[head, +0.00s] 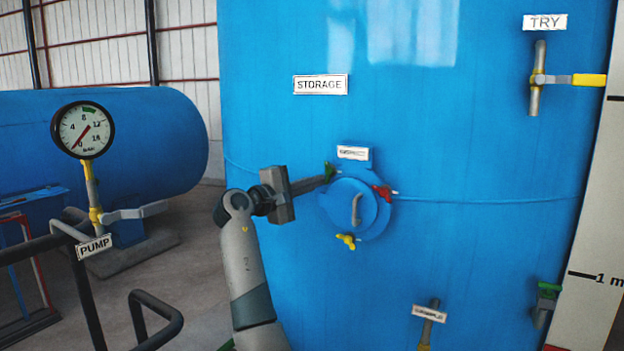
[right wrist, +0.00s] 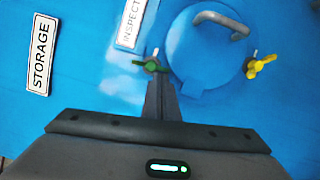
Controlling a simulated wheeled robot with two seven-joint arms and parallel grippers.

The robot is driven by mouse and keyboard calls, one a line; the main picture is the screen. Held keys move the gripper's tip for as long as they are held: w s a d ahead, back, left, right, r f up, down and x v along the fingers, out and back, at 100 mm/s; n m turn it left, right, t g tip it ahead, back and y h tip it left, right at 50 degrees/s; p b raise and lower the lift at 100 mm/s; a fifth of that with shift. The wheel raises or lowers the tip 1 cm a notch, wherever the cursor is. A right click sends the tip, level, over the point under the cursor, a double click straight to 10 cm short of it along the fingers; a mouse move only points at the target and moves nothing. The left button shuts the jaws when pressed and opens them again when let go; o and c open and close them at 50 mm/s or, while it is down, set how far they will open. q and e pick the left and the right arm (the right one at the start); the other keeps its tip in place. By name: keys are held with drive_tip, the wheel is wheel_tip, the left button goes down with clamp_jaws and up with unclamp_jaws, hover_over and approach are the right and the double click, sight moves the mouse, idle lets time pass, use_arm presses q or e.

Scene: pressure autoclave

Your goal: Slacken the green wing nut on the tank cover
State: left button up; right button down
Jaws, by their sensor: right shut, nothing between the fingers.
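The round blue tank cover (head: 366,217) sits on the front of the big blue tank, with a grey handle in its middle. The green wing nut (head: 329,170) is at its upper left edge. It also shows in the right wrist view (right wrist: 152,66), just beyond the fingertips. My right gripper (head: 324,180) reaches in from the left, with its fingers shut and empty. Its tips are at the green wing nut (right wrist: 155,80); I cannot tell whether they touch it. My left gripper is not in view.
A red wing nut (head: 384,192) and a yellow one (head: 347,241) sit at the cover's right and bottom. A label (head: 353,153) is above the cover. A STORAGE sign (head: 321,85) is higher up. A pressure gauge (head: 82,130) and dark railings (head: 155,305) stand at the left.

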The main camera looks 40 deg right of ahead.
drive_tip(key=shift+s+d+f+n+b, duration=0.3)
drive_tip(key=shift+s+f+b, duration=0.2)
drive_tip(key=shift+s+b, duration=0.15)
drive_tip(key=shift+s, duration=0.1)
drive_tip(key=shift+s+d+b, duration=0.2)
drive_tip(key=shift+s+b, duration=0.15)
drive_tip(key=shift+a, duration=0.1)
idle(0.6)
drive_tip(key=shift+a+f+b, duration=0.1)
drive_tip(key=shift+a+b, duration=0.25)
drive_tip(key=shift+a, duration=0.1)
drive_tip(key=s+a+b, duration=0.2)
drive_tip(key=a+b, duration=0.4)
drive_tip(key=a, duration=1)
drive_tip(key=shift+s+f, duration=0.35)
